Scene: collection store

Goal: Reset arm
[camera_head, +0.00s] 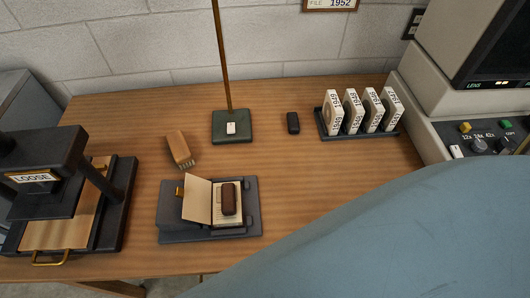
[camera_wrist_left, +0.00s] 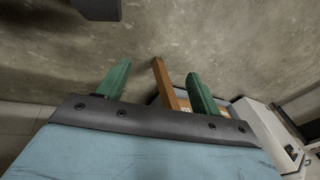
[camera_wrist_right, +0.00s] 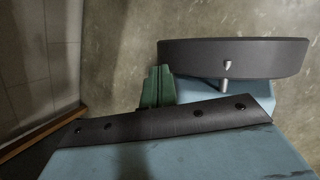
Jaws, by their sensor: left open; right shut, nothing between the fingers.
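My left gripper (camera_wrist_left: 158,92) shows in the left wrist view with its two green fingers apart and nothing between them. A wooden table leg shows behind the gap, farther off. My right gripper (camera_wrist_right: 158,86) shows in the right wrist view with its green fingers together and empty, above bare floor. Neither gripper shows in the head view. A large blue-grey arm surface of mine fills the lower right there and hides the table's front right part.
The wooden table (camera_head: 300,185) bears a press marked LOOSE (camera_head: 75,185), an open book on a dark cradle (camera_head: 170,225), a wooden block (camera_head: 180,148), a lamp base (camera_head: 232,128), a small black item (camera_head: 293,123) and a rack of labelled boxes (camera_head: 360,112). A reader machine (camera_head: 465,110) stands right.

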